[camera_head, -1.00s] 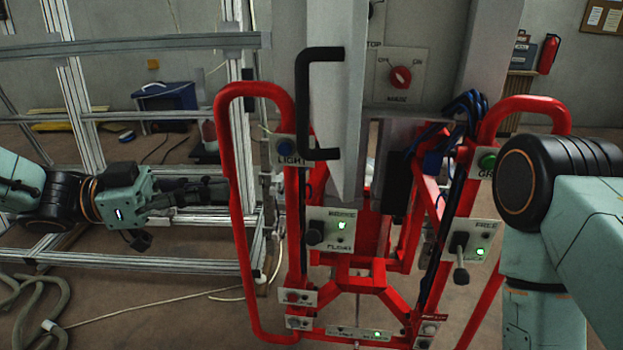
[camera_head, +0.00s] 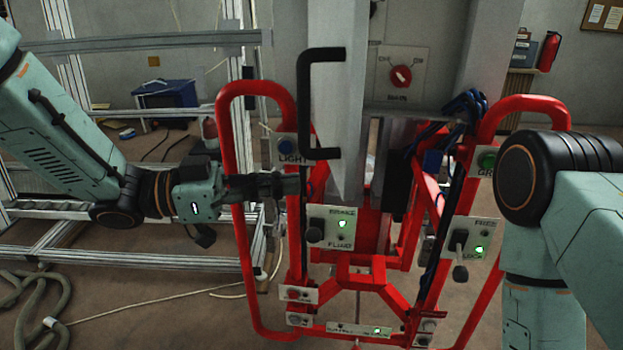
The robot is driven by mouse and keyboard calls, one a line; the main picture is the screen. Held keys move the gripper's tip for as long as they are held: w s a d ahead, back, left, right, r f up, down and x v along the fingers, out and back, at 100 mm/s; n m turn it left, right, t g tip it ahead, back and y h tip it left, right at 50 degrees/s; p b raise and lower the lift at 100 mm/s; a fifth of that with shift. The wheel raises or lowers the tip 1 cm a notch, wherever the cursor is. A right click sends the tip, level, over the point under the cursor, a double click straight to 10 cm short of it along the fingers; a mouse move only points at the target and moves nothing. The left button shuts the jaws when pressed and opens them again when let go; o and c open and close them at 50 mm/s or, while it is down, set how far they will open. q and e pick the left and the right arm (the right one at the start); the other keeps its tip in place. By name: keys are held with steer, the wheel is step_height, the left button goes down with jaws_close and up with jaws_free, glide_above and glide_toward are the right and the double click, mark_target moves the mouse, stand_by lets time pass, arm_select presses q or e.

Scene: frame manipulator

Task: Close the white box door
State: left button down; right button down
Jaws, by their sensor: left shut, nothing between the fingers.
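The white box door (camera_head: 345,130) stands open in the upper middle, seen nearly edge-on, with a black bar handle (camera_head: 306,105) on its left side. Behind it is the white box's panel (camera_head: 413,72) with a red rotary switch (camera_head: 401,76). My left gripper (camera_head: 296,185) comes in from the left, shut and empty, its fingertips just below the handle's lower end and in front of or beside the red frame's left post. Whether it touches the post I cannot tell. My right arm shows at the right edge, but its gripper is out of view.
A red tubular frame (camera_head: 240,240) with switch panels stands below and around the box. A lever (camera_head: 460,255) sits on its right panel. Aluminium racking (camera_head: 75,262) and a blue case (camera_head: 166,103) are at the left. A hose (camera_head: 45,300) lies on the floor.

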arm_select(q)
steer(key=shift+w+d+p, duration=0.2)
steer(key=shift+d, duration=0.95)
steer(key=shift+w+d+p, duration=0.2)
steer(key=shift+d, duration=0.9)
steer(key=shift+d, duration=0.1)
